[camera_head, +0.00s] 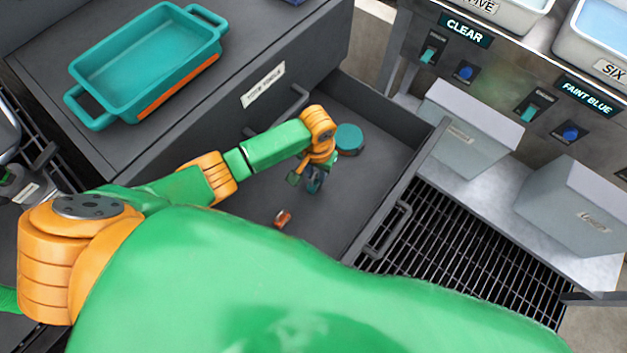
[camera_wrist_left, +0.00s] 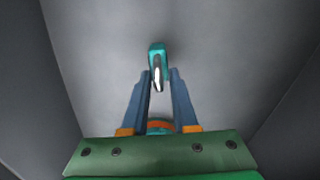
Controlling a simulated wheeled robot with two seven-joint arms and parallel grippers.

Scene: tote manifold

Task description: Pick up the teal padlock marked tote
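The teal padlock (camera_wrist_left: 157,60) lies on the grey drawer floor in the left wrist view, with its light metal shackle pointing towards my gripper. My left gripper (camera_wrist_left: 162,73) is open. Its two blue fingers point at the padlock, with the tips on either side of the shackle; I cannot tell whether they touch it. In the head view my left gripper (camera_head: 312,183) reaches down into the open drawer (camera_head: 385,165), and I cannot make out the padlock there. Any tote marking on it is not readable. My right gripper is not in view.
A round teal object (camera_head: 348,138) and a small orange-brown object (camera_head: 283,218) lie in the drawer. The drawer walls stand close around my gripper. A teal tray (camera_head: 150,62) stands on the cabinet top. Grey boxes (camera_head: 470,130) are at the right.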

